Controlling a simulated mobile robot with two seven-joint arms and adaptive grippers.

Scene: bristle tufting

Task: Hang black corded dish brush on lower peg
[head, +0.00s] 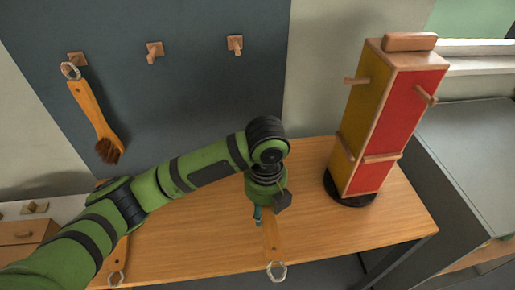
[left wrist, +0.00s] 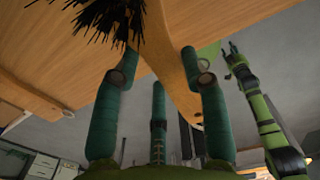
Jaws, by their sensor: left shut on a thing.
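My left gripper (head: 259,214) is shut on the wooden handle of a brush (head: 272,240) above the table. In the left wrist view, the handle (left wrist: 168,45) passes between the fingers of my left gripper (left wrist: 158,75), with black bristles (left wrist: 108,18) at upper left. A pale loop (head: 276,271) hangs at the handle's end in the head view; the bristles are hidden there. A red and yellow peg tower (head: 378,115) stands to the right, with upper pegs (head: 356,80) and lower pegs (head: 383,157). My right gripper (left wrist: 234,52) shows small in the left wrist view; its jaws are unclear.
Another brush (head: 97,111) hangs by its ring on the wall board's left peg (head: 77,59); the other two wall pegs (head: 154,51) are empty. A handle with a loop (head: 116,277) lies at lower left, partly behind my arm. The wooden table (head: 330,232) is clear before the tower.

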